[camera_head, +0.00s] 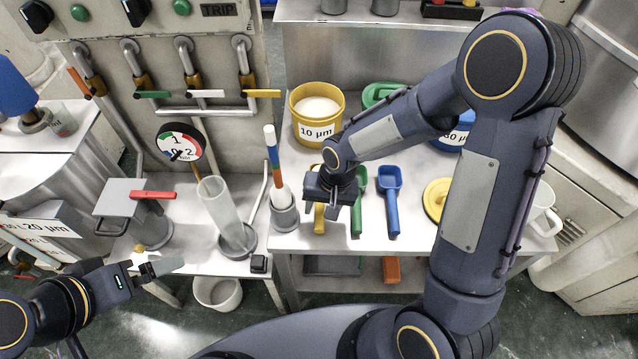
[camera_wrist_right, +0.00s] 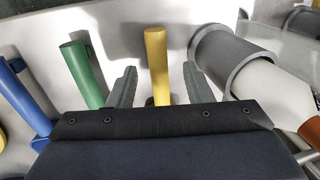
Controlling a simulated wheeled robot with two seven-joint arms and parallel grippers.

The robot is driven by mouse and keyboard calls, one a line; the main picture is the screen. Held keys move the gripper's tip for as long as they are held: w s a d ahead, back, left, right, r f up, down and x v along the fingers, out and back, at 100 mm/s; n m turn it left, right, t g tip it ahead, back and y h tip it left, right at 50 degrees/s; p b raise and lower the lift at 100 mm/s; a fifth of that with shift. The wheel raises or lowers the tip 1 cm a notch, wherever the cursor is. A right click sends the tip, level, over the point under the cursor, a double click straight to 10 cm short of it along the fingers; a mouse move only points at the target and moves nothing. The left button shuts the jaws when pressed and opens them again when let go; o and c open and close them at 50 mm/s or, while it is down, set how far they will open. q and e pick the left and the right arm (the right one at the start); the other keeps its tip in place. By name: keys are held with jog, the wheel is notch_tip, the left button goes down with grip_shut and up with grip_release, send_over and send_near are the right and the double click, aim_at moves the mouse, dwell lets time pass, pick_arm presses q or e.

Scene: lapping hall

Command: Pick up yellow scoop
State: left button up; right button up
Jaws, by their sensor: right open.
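The yellow scoop (camera_head: 319,218) lies on the metal table, its handle toward the front edge. My right gripper (camera_head: 336,200) is above it and hides most of its bowl in the head view. In the right wrist view the yellow handle (camera_wrist_right: 157,62) stands between the two open fingers of my right gripper (camera_wrist_right: 157,88), with gaps on both sides. My left gripper (camera_head: 155,269) is at the lower left, far from the scoop; I cannot tell its opening.
A green scoop (camera_head: 357,212) and a blue scoop (camera_head: 391,205) lie right of the yellow one. A grey holder (camera_head: 284,214) with a striped tube stands close on its left. The yellow "10 µm" tub (camera_head: 317,112) is behind. A white mug (camera_head: 541,212) stands at the right.

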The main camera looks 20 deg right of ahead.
aim_at(320, 214)
jog(key=f, duration=0.3)
jog(key=shift+w+a+f, duration=0.1)
jog(key=shift+a+f, duration=0.1)
jog(key=shift+a, duration=0.05)
jog(key=c, duration=1)
grip_shut()
jog(key=shift+r, duration=0.15)
